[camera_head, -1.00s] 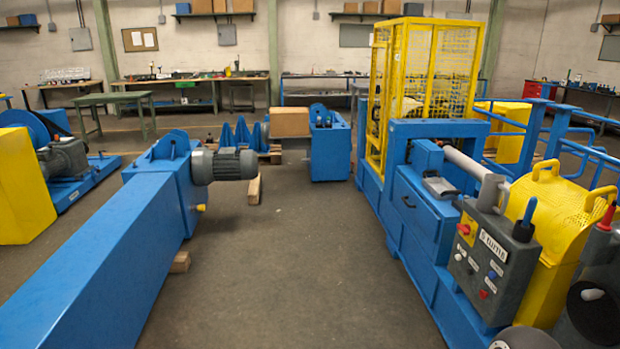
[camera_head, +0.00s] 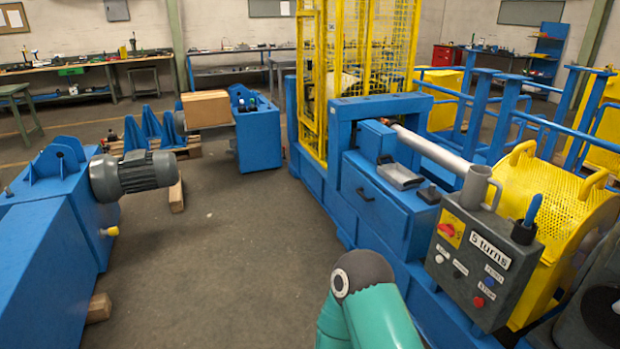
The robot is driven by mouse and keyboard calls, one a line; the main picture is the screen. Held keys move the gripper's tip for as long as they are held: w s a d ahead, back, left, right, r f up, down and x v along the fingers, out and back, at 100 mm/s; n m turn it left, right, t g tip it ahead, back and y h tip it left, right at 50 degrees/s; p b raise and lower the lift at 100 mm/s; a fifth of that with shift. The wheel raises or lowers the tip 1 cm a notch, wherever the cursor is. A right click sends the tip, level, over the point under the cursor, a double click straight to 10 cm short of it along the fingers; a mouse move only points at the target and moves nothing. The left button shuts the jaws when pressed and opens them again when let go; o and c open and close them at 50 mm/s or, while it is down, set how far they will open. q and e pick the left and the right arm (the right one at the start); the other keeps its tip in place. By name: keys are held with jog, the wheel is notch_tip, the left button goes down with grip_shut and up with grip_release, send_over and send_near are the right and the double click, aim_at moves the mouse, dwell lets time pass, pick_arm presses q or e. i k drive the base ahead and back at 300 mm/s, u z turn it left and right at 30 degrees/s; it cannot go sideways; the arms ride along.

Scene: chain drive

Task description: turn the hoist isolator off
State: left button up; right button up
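A grey control box (camera_head: 482,262) stands on the blue machine at the right. It carries a red rotary switch on a yellow plate (camera_head: 450,231), a white label that seems to read "5 turns" (camera_head: 490,250) and several small push buttons. The switch's position is too small to read. I cannot tell whether this switch is the hoist isolator, as no hoist label is legible. A teal and dark grey link of my arm (camera_head: 372,305) rises at the bottom centre, left of the control box. Neither gripper is in view.
A yellow mesh guard (camera_head: 550,205) stands behind the control box. A yellow cage (camera_head: 365,75) stands further back. A blue beam with a grey motor (camera_head: 135,174) lies at the left. The floor (camera_head: 235,265) between beam and machine is clear. A grey wall box (camera_head: 117,10) hangs far back.

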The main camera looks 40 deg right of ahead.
aim_at(448, 230)
jog(key=z, duration=0.3)
jog(key=i, duration=1.3)
jog(key=z, duration=1)
jog(key=i, duration=0.7)
jog(key=z, duration=0.4)
jog(key=k, duration=0.95)
jog(key=z, duration=0.2)
jog(key=i, duration=0.95)
jog(key=u, duration=0.1)
